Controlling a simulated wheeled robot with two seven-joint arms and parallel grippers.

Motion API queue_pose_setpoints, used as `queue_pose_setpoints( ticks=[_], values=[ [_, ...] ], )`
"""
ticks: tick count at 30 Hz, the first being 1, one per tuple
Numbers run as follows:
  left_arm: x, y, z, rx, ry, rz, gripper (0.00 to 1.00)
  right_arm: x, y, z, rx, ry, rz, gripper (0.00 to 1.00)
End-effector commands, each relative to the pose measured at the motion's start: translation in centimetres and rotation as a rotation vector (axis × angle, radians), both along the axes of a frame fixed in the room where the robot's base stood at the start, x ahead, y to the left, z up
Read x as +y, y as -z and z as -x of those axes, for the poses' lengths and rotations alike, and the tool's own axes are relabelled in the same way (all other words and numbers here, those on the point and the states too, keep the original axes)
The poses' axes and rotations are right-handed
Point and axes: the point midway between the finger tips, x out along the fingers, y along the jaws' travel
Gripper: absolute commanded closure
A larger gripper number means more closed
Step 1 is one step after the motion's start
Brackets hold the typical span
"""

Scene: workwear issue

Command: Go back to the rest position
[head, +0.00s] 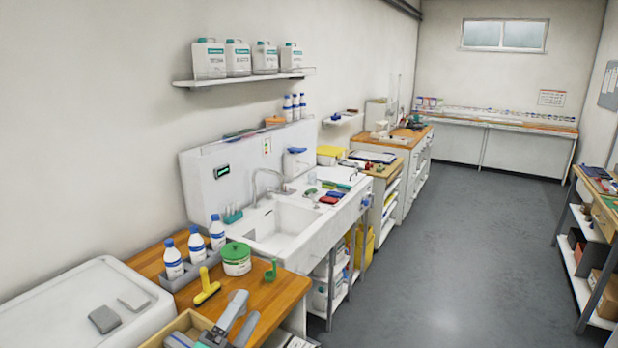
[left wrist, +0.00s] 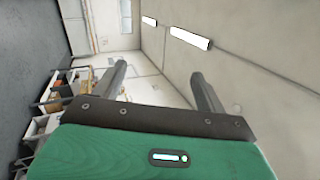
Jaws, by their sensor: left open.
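My left gripper (head: 243,312) comes in at the bottom of the head view, in front of the wooden counter (head: 283,289). Its two grey fingers stand apart. In the left wrist view, the fingers of the left gripper (left wrist: 158,78) are spread with nothing between them, and the room's walls and ceiling lights show behind. My right gripper is not in view.
On the counter are a grey rack with white-and-blue bottles (head: 196,243), a green-lidded tub (head: 236,259), a yellow tool (head: 207,287) and a green scoop (head: 271,270). A white sink (head: 278,226) stands beyond. The grey floor (head: 460,250) at right is clear.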

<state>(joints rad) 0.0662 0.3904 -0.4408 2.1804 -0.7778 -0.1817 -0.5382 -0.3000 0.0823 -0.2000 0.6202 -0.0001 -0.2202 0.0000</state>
Motion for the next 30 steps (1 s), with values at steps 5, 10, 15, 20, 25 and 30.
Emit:
queue_pose_setpoints(
  ticks=[5,10,15,20,25,30],
  values=[
    [5.5,6.5,1.1,0.402,-0.19,0.358,0.26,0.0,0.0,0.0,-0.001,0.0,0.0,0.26],
    [9.4,14.1,5.1,0.782,-0.387,0.664,0.26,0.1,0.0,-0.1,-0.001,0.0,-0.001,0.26],
    [11.3,21.0,11.8,1.135,-0.592,0.913,0.26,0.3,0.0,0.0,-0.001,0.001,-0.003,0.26],
    [11.7,24.7,17.8,1.377,-0.75,1.06,0.26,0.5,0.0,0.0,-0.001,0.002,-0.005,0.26],
    [11.5,26.8,23.3,1.572,-0.887,1.158,0.26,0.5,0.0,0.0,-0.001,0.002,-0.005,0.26],
    [11.2,29.4,26.5,1.698,-0.985,1.206,0.26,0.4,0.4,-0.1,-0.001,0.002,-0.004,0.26]
  ],
)
